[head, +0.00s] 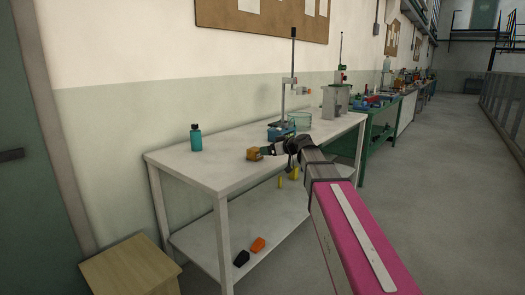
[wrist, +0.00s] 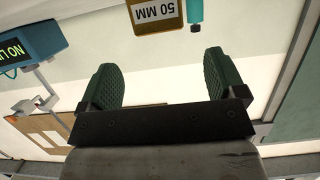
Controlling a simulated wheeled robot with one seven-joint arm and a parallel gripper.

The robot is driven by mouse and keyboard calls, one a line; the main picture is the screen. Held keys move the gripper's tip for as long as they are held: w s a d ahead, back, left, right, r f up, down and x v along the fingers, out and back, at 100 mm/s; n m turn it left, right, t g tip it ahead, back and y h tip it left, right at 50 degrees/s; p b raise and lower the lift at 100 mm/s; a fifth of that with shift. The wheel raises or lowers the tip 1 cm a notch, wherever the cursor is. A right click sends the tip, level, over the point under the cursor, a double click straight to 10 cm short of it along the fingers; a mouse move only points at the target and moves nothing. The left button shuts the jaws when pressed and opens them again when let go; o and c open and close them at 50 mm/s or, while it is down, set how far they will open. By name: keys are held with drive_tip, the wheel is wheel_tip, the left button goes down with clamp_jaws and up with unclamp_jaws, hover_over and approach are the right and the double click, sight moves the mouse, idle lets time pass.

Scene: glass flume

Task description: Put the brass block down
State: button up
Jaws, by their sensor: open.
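The brass block (head: 252,154) shows on the white table top, near its front edge. In the wrist view the block (wrist: 155,14) is at the top edge, partly cut off, with "50 MM" upside down on its face. My gripper (head: 264,151) is right beside the block in the head view, reaching from the right. In the wrist view my gripper (wrist: 163,80) has its two green ribbed fingers wide apart with nothing between them. The block lies beyond the fingertips, apart from them. Its underside is hidden, but it appears to rest on the table.
A teal bottle (head: 196,138) stands behind and left of the block. A blue device (wrist: 28,42) with a display, a stand (head: 293,80) and a glass vessel (head: 299,121) are to the right. Small items lie on the lower shelf (head: 205,238).

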drive_tip(key=s+d+f+m+g+h, duration=0.3)
drive_tip(key=s+f, duration=0.6)
drive_tip(key=f, duration=0.3)
drive_tip(key=s+d+f+m+g+h, duration=0.3)
drive_tip(key=s+d+f+m+h, duration=0.1)
drive_tip(key=s+d+f, duration=0.4)
drive_tip(key=s+d+f+m+g+h, duration=0.3)
drive_tip(key=s+d+f, duration=0.3)
drive_tip(key=s+f, duration=0.6)
wheel_tip(320, 180, down, 4)
drive_tip(key=shift+d+f+h, duration=0.15)
drive_tip(key=shift+d+h, duration=0.1)
drive_tip(key=shift+h, duration=0.55)
